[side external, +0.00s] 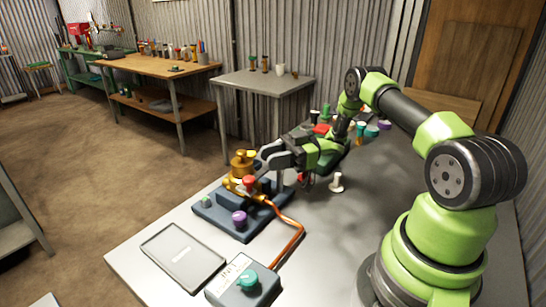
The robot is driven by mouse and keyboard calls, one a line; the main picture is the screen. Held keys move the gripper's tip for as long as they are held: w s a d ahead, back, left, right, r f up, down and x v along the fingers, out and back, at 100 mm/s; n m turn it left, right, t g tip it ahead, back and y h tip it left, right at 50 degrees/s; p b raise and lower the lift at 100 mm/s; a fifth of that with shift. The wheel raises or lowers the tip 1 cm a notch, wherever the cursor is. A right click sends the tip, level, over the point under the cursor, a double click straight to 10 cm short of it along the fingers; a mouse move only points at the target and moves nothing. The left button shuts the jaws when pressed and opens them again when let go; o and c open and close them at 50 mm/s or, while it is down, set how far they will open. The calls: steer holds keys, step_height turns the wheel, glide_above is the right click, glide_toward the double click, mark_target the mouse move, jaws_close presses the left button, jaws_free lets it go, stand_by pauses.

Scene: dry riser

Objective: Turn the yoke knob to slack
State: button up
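A brass fitting (240,167) with a round brass top stands on a dark blue base (218,221) near the table's left edge. A red knob (249,182) sits on its front side. A purple knob (239,218) and a small green knob (206,201) are on the base. Which of these is the yoke knob, I cannot tell; no readable slack mark shows. My gripper (266,163) reaches in from the right, its grey fingers close beside the brass fitting. The fingertips overlap the fitting's right side, so contact and opening are unclear.
An orange hose (291,236) runs from the base to a box with a teal knob (247,279). A grey tray (183,258) lies at the front left. A white peg (337,182) stands right of the gripper. Several coloured knobs and pegs crowd the back of the table.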

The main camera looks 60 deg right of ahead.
steer(key=o, duration=0.4)
steer(key=shift+s+d, duration=0.2)
steer(key=shift+d, duration=0.15)
steer(key=d+r, duration=0.1)
steer(key=r, duration=0.1)
steer(key=s+d+r, duration=0.1)
steer(key=r, duration=0.1)
steer(key=s+d+r, duration=0.1)
steer(key=r, duration=0.2)
steer(key=shift+s+d, duration=0.1)
steer(key=shift+d, duration=0.15)
